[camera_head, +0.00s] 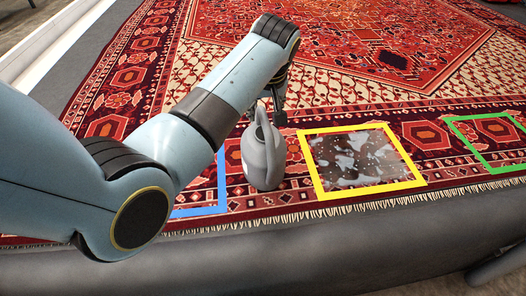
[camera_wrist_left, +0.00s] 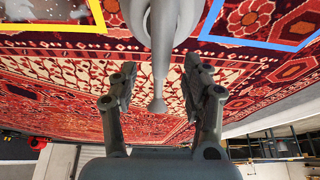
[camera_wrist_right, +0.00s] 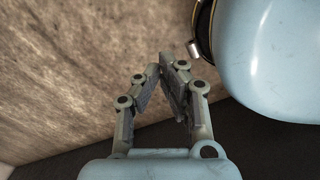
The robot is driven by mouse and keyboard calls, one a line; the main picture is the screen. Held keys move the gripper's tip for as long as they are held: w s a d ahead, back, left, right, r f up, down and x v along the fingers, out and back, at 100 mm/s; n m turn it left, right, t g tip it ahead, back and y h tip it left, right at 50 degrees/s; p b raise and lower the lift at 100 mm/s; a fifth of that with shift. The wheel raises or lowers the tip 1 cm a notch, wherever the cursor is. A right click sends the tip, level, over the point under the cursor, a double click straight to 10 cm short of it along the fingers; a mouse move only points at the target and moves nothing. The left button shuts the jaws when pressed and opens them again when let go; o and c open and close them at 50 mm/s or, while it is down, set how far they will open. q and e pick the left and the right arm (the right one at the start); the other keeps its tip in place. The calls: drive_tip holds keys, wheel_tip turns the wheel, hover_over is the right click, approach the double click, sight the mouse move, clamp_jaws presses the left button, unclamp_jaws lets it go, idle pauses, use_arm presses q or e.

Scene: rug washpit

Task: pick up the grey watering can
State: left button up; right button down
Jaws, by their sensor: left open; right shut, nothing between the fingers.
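The grey watering can (camera_head: 262,160) stands upright on the red rug, between the blue frame and the yellow frame. My left gripper (camera_head: 274,112) is at the can's far upper side in the head view, partly hidden by my arm. In the left wrist view the can (camera_wrist_left: 172,30) shows at the top, its thin spout running down between the fingers.
A yellow frame (camera_head: 416,181) around a grey, white-speckled patch lies right of the can. A green frame (camera_head: 487,168) lies farther right, a blue frame (camera_head: 221,180) left. The patterned rug (camera_head: 360,50) is otherwise clear, with its fringe (camera_head: 330,212) along the grey near edge.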

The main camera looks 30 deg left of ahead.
sight(263, 112)
use_arm(q)
drive_tip(key=b+x, duration=0.2)
drive_tip(key=x, duration=0.2)
drive_tip(key=shift+s, duration=0.1)
drive_tip(key=shift+f, duration=0.1)
use_arm(e)
drive_tip(key=w+a+r, duration=0.1)
drive_tip(key=w+r, duration=0.3)
drive_tip(key=r, duration=0.2)
drive_tip(key=shift+w+a, duration=0.4)
use_arm(q)
clamp_jaws()
